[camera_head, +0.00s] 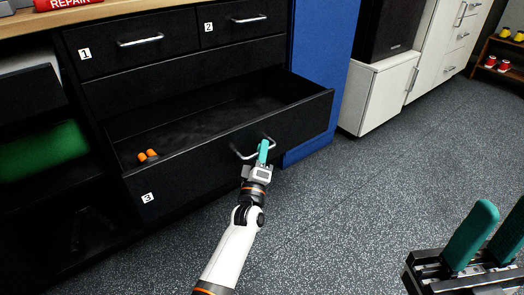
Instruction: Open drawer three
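Drawer three (175,186), the black bottom drawer labelled 3, is pulled well out of the black cabinet, its inside showing from above. Its silver bar handle (243,155) is on the front panel, right of the middle. My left gripper (263,151) is at the handle's right part, its teal fingers close together on the bar. The fingers hide part of the handle. An orange object (148,156) lies at the left inside the drawer. My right gripper (489,236) is at the lower right, its two teal fingers apart and empty, away from the cabinet.
Drawer one (110,50) and drawer two (225,29) above are shut. A blue panel (321,60) stands right of the drawers, then a white cabinet (376,97) under a black speaker (390,28). The speckled grey floor (350,200) is clear in front.

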